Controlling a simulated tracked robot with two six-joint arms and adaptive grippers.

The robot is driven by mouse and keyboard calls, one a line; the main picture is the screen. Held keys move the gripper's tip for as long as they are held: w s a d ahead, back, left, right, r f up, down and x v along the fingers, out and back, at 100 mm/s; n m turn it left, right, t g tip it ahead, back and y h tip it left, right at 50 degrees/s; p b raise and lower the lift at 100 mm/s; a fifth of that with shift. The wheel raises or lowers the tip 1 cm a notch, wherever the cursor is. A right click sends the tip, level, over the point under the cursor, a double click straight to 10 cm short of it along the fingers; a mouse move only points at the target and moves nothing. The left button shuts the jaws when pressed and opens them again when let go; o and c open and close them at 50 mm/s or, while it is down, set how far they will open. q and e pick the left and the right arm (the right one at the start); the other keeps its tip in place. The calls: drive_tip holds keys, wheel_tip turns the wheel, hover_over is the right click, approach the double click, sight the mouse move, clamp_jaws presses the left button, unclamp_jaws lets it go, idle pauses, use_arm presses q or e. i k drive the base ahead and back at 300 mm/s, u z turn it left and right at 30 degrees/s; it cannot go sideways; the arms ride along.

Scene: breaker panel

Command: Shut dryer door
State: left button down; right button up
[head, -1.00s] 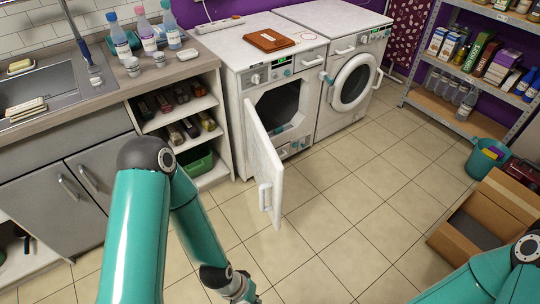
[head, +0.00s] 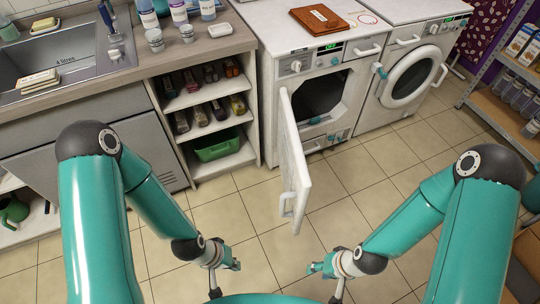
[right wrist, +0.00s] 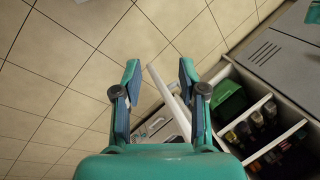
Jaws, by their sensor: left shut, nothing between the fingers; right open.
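The white dryer (head: 330,75) stands left of the washer, and its door (head: 294,158) hangs open toward me, seen nearly edge-on. The door's handle (head: 287,206) is at its lower free edge. My left gripper (head: 226,280) is shut and empty, low and to the left of the door. My right gripper (head: 322,284) is open and empty, below and right of the door's free edge. In the right wrist view, the open fingers (right wrist: 158,82) frame a white strip, the door (right wrist: 168,98), apart from them and farther off. Neither gripper visibly touches the door.
The washer (head: 410,75) has its round door closed. An open shelf unit (head: 205,135) with bottles and a green bin stands left of the dryer, beside the sink counter. Tiled floor (head: 370,195) is clear right of the door.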

sight(295, 172)
drive_tip(key=z, duration=0.1)
drive_tip(key=k, duration=1.05)
drive_tip(key=u, duration=0.75)
drive_tip(key=i, duration=1.75)
drive_tip(key=z, duration=0.45)
